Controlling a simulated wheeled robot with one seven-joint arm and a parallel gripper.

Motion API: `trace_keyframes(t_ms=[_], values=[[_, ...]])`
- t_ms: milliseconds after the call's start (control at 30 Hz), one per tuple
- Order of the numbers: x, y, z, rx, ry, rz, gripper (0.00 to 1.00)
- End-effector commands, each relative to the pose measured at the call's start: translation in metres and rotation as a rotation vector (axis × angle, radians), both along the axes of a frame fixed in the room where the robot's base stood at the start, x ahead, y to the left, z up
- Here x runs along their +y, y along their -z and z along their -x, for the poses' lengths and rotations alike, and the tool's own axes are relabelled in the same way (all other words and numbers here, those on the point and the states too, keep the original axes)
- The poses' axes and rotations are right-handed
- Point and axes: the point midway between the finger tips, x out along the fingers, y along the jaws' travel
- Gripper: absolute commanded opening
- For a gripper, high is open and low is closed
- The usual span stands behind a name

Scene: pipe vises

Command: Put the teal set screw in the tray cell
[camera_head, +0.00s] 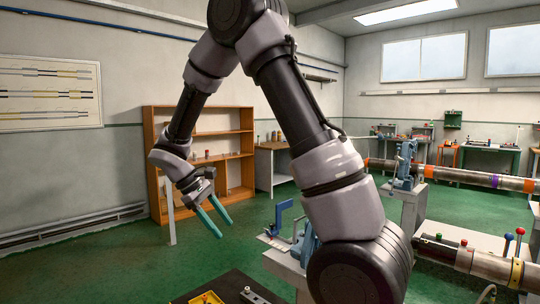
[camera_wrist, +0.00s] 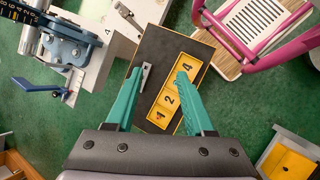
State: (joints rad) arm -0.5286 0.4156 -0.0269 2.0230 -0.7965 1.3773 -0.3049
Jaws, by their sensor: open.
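My gripper (camera_head: 225,230) hangs open in the air in the head view, its two teal fingers apart. The tray's edge (camera_head: 206,298) shows at the bottom of the head view. I cannot make out a teal set screw in either view; the teal fingers could hide it.
The tray lies on a dark board (camera_wrist: 190,47) beside a grey metal piece (camera_wrist: 146,76). A blue vise (camera_wrist: 68,50) stands left, a pink-framed chair (camera_wrist: 290,45) right. A pipe with red and blue levers (camera_head: 490,266) is at the head view's lower right.

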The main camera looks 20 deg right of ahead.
Motion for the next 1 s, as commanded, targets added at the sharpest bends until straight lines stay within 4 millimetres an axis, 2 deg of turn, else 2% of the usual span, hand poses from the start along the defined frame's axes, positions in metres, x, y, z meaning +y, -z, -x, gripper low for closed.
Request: trace_keyframes(t_ms=[33, 200, 500, 733, 833, 1000], values=[[-0.01, -0.022, 0.006, -0.05, 0.063, -0.061, 0.53], [-0.035, -0.078, 0.03, -0.208, 0.264, -0.249, 0.53], [-0.068, -0.157, 0.084, -0.524, 0.598, -0.564, 0.53], [-0.082, -0.197, 0.125, -0.765, 0.803, -0.772, 0.53], [-0.085, -0.206, 0.137, -0.836, 0.859, -0.831, 0.53], [-0.086, -0.213, 0.146, -0.893, 0.9, -0.879, 0.53]])
